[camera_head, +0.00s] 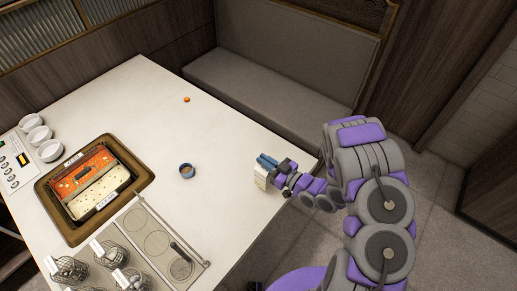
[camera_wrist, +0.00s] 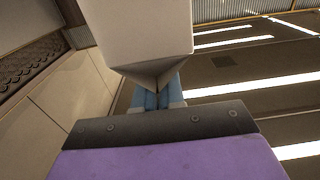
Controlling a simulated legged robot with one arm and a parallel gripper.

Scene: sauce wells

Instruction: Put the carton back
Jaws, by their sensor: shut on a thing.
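A small pale carton (camera_head: 260,174) is at my gripper (camera_head: 267,162), near the right edge of the white table (camera_head: 232,128). In the wrist view the carton (camera_wrist: 140,32) fills the upper middle, its folded end towards me. The blue fingers of my gripper (camera_wrist: 158,96) are shut on that end. I cannot tell for sure whether the carton touches the table.
A two-part hot pot (camera_head: 145,184) with red and pale broth sits in the table at left. An orange bit (camera_head: 186,99) lies farther back. White bowls (camera_head: 50,150) are at left. A bench (camera_head: 270,85) stands behind.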

